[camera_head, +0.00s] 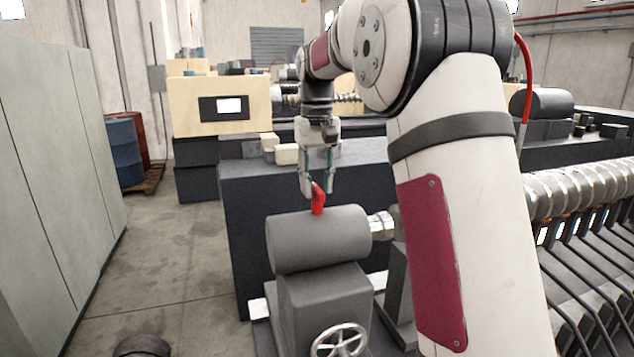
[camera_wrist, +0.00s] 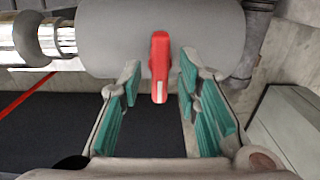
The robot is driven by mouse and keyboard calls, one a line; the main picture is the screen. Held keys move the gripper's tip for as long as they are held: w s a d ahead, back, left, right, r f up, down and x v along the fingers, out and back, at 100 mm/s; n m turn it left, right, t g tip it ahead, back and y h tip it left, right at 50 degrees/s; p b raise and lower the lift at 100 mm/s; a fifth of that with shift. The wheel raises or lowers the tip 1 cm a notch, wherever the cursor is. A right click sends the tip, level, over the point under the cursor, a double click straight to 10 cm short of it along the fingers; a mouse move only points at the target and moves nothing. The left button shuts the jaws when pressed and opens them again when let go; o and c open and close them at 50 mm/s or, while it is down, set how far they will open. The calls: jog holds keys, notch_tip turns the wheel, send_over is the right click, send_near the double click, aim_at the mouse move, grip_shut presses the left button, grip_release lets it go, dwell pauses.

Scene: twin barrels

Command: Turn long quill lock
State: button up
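The quill lock is a red lever (camera_head: 318,198) standing on top of a grey cylindrical housing (camera_head: 320,240). In the wrist view the red lever (camera_wrist: 159,66) shows in front of the grey housing (camera_wrist: 205,25), between and just beyond the fingertips. My gripper (camera_head: 317,190) is just above the lever, pointing down. In the wrist view my gripper (camera_wrist: 158,80) has its green-padded fingers apart, one on each side of the lever, with a gap on both sides. It holds nothing.
A silver handwheel (camera_head: 340,342) is on the front of the grey stand below the housing. A shiny metal shaft (camera_head: 382,226) leaves the housing to the right. A dark machine block (camera_head: 250,200) stands behind. Tall grey cabinets (camera_head: 55,170) are at left, with open floor between.

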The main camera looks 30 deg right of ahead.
aim_at(317, 187)
notch_tip(317, 187, up, 12)
dwell(0.8)
dwell(0.4)
jog(key=s+a+f+n+t, duration=0.1)
jog(key=s+a+t, duration=0.1)
jog(key=s+a, duration=0.45)
jog(key=s+a+f+t, duration=0.1)
jog(key=s+a, duration=0.2)
jog(key=s, duration=0.6)
jog(key=s+a+f+n+t, duration=0.1)
jog(key=s+a+f, duration=0.3)
jog(key=s+f, duration=0.9)
jog(key=shift+s+a+f+t+b, duration=0.15)
jog(key=shift+s+a+t+b, duration=0.15)
jog(key=shift+t, duration=0.5)
